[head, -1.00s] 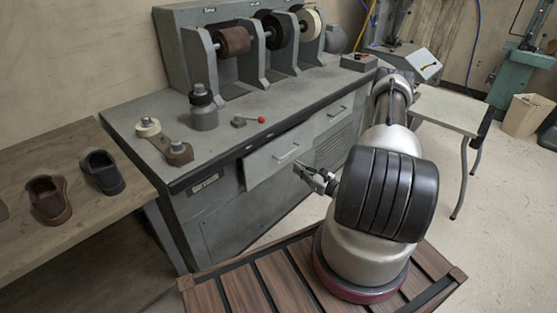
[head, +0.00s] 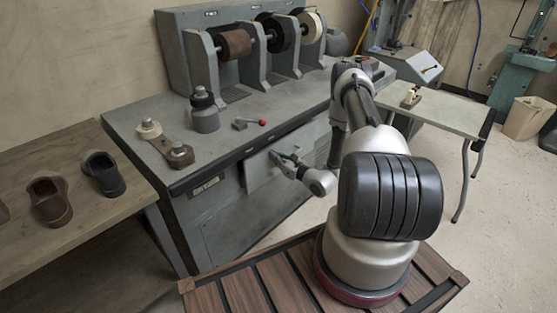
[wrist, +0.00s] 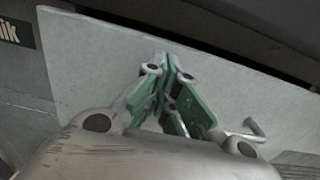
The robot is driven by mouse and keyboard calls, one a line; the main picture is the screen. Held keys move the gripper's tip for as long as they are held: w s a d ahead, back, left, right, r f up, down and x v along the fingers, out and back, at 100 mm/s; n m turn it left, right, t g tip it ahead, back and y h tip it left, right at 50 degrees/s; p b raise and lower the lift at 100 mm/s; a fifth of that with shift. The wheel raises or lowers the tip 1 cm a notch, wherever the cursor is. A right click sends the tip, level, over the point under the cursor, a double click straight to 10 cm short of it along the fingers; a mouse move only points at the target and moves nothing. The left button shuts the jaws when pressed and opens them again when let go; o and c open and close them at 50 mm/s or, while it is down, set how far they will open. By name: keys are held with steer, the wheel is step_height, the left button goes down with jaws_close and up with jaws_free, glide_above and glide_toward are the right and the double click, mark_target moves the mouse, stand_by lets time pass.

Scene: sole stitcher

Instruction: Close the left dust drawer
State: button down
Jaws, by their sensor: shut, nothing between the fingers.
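The left dust drawer (head: 257,174) has a plain light-grey front on the long side of the grey machine bench. In the wrist view the drawer front (wrist: 90,70) fills most of the picture, and its left edge stands out from the cabinet beside the nameplate. A dark gap runs along its top. Part of its bar handle (wrist: 252,128) shows right of the fingers. My gripper (head: 276,157) is shut and empty, pointing at the drawer front. Its fingertips (wrist: 165,55) are at or very near the panel, left of the handle; contact cannot be told.
My arm hides most of the right drawer. A side table (head: 440,112) stands at right and a wooden shoe bench (head: 120,185) at left.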

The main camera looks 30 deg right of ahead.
mark_target(267, 151)
steer(key=x, duration=0.4)
steer(key=shift+w+a, duration=0.15)
steer(key=shift+w, duration=0.25)
steer(key=shift+r, duration=0.1)
